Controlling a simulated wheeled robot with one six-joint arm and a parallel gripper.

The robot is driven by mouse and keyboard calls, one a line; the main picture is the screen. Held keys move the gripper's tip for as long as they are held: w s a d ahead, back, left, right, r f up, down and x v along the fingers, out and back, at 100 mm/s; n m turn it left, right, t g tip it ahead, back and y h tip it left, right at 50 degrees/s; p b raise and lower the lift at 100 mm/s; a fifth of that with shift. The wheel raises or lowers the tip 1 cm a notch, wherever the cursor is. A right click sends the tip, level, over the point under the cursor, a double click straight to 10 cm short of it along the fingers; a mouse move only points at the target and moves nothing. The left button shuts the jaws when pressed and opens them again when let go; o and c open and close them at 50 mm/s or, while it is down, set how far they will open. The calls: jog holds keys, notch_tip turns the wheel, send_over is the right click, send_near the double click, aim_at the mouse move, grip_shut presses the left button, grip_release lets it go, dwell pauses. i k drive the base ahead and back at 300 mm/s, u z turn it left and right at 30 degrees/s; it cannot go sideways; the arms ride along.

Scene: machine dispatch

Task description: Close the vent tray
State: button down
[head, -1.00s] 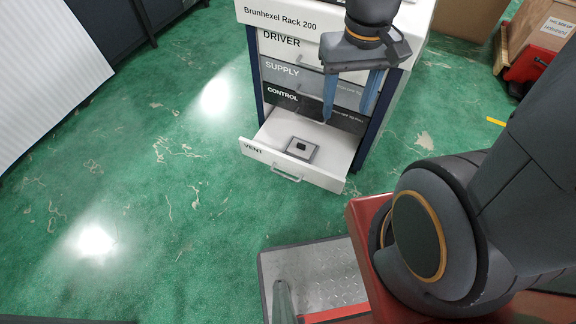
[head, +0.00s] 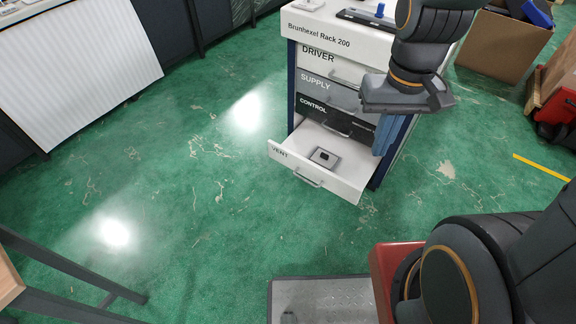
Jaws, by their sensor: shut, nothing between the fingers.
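The vent tray (head: 292,161) is the lowest drawer of the white and blue Brunhexel rack (head: 340,36). It is pulled out toward the lower left, with "VENT" and a handle (head: 308,180) on its white front. A flat grey part with a dark centre (head: 324,157) lies inside it. My gripper (head: 381,152) has its blue fingers pointing down at the right side of the rack, above and right of the open tray in the picture. The fingers look close together, with nothing seen between them. They hide part of the rack's right edge.
The driver, supply and control drawers (head: 325,107) above look shut. A cardboard box (head: 503,45) stands at the upper right, beside a red object (head: 560,108). A table edge (head: 10,285) shows at the lower left. Green floor in front of the tray is clear.

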aim_at(355, 164)
jog(key=z, duration=0.75)
jog(key=i, duration=0.6)
jog(key=u, duration=1.35)
